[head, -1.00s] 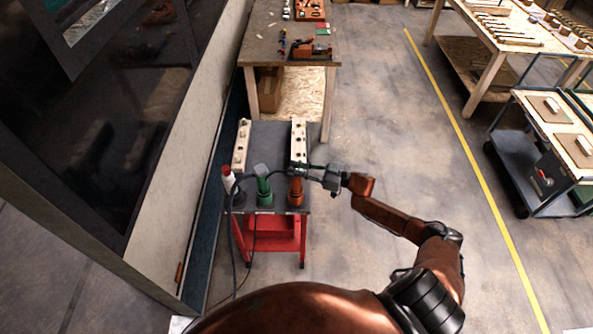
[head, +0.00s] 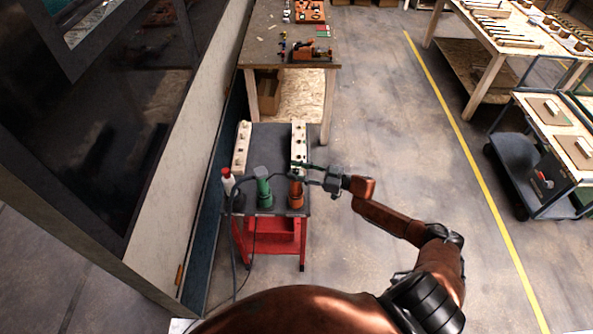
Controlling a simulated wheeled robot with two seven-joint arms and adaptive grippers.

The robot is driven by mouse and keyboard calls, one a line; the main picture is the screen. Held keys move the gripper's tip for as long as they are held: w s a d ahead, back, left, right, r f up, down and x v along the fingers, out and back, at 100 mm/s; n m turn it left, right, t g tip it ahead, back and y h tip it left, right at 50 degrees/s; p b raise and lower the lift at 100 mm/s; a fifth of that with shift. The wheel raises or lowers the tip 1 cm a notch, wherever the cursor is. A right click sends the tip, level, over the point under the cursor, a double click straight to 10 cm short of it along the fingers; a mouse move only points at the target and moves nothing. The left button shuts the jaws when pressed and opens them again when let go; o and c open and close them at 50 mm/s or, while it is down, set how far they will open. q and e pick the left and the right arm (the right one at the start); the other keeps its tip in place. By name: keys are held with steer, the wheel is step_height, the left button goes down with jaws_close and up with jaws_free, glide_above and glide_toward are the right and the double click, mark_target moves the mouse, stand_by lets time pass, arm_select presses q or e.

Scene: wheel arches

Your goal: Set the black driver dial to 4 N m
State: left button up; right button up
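A dark shape that seems to be the black driver (head: 238,201) stands at the left front of the small cart's top (head: 262,137). It is mostly hidden behind a white bottle and a cable, and I cannot make out its dial. A green driver (head: 264,190) stands to its right, and an orange driver (head: 296,194) stands right of that. My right gripper (head: 304,170) reaches in from the right, at the top of the orange driver, apart from the black one. Its fingers are too small to tell open from shut. My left gripper is not in view.
A white bottle with a red cap (head: 227,178) stands at the cart's left edge. Two pale blocks with holes (head: 242,147) and (head: 299,143) lie along the cart top.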

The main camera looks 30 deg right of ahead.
steer(key=v, duration=1.2)
steer(key=s+d+f+m+h+b, duration=0.1)
steer(key=s+d+f+m+h, duration=0.15)
steer(key=f, duration=0.75)
steer(key=s+d+f+m+h, duration=0.15)
steer(key=f+h, duration=0.25)
steer(key=f, duration=0.6)
steer(key=s+d+f+m+h+b, duration=0.1)
steer(key=s+d+f+h, duration=0.15)
steer(key=f, duration=0.65)
steer(key=s+a+f+m+g+h, duration=0.1)
steer(key=s+a+f+g+h, duration=0.1)
steer(key=s+f, duration=0.7)
steer(key=s+a+f+m+g+h, duration=0.1)
steer(key=s+f+g+h, duration=0.15)
steer(key=s+f, duration=0.6)
steer(key=s+a+f+g, duration=0.2)
steer(key=s+a+f, duration=0.3)
steer(key=s, duration=0.3)
steer(key=s+a+f+g+b, duration=0.1)
steer(key=s+a+f+g, duration=0.2)
steer(key=s, duration=0.6)
steer(key=s+a+f+g+y+b, duration=0.1)
steer(key=s+a+f+g, duration=0.1)
steer(key=s+a+f, duration=0.5)
steer(key=shift+s+a+f+g, duration=0.2)
steer(key=shift+s+f+g, duration=0.15)
steer(key=shift+s+f, duration=0.4)
